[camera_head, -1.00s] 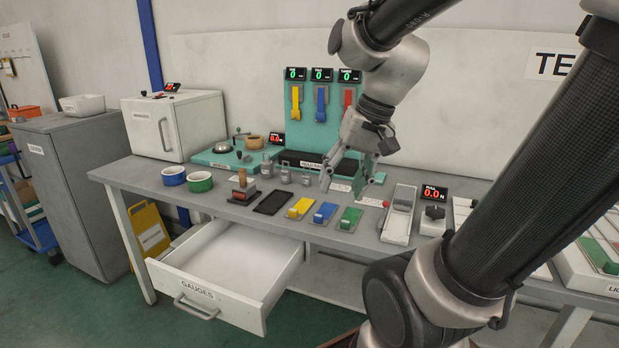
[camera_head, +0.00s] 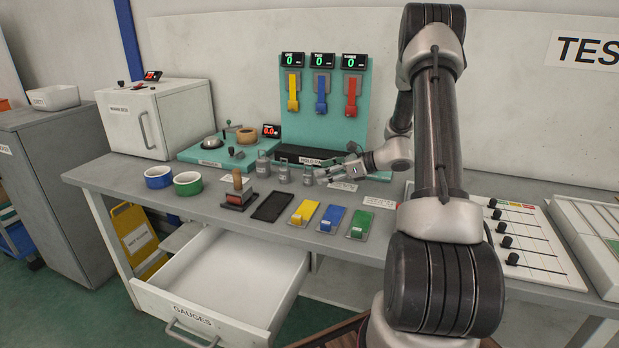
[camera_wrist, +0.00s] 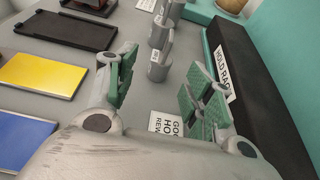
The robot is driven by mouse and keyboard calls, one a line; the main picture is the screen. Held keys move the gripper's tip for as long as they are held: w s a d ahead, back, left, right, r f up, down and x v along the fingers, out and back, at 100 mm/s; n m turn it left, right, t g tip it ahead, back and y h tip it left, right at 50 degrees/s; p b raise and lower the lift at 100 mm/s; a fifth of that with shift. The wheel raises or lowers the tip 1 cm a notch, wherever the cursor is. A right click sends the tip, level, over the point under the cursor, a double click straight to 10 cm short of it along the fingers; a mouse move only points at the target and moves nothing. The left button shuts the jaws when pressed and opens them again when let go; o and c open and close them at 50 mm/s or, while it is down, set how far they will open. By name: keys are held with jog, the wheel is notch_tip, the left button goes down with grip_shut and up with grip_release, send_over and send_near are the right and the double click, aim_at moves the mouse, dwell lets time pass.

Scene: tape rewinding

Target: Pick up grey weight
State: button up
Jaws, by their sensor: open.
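Three grey weights with loop tops stand in a row on the bench: a larger one on the left (camera_head: 262,166), a middle one (camera_head: 284,174) and a small one on the right (camera_head: 308,176). My gripper (camera_head: 322,176) is low over the bench, just right of the smallest weight, pointing left along the row. In the wrist view my gripper (camera_wrist: 165,82) is open, with its green pads apart and nothing between them. The nearest weight (camera_wrist: 158,70) stands upright just beyond the fingertips, roughly in line with the gap. Another weight (camera_wrist: 160,36) is behind it.
A black hold rack (camera_head: 300,154) runs close behind the gripper. Yellow (camera_head: 304,213), blue (camera_head: 331,219) and green (camera_head: 360,223) blocks, a black tray (camera_head: 272,206) and a stamp (camera_head: 238,192) lie in front. The gauges drawer (camera_head: 190,313) is open below the bench.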

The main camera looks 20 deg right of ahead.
aim_at(308, 174)
jog(key=x, duration=0.7)
jog(key=shift+w+d+f, duration=0.1)
jog(key=shift+w+d, duration=0.05)
grip_shut()
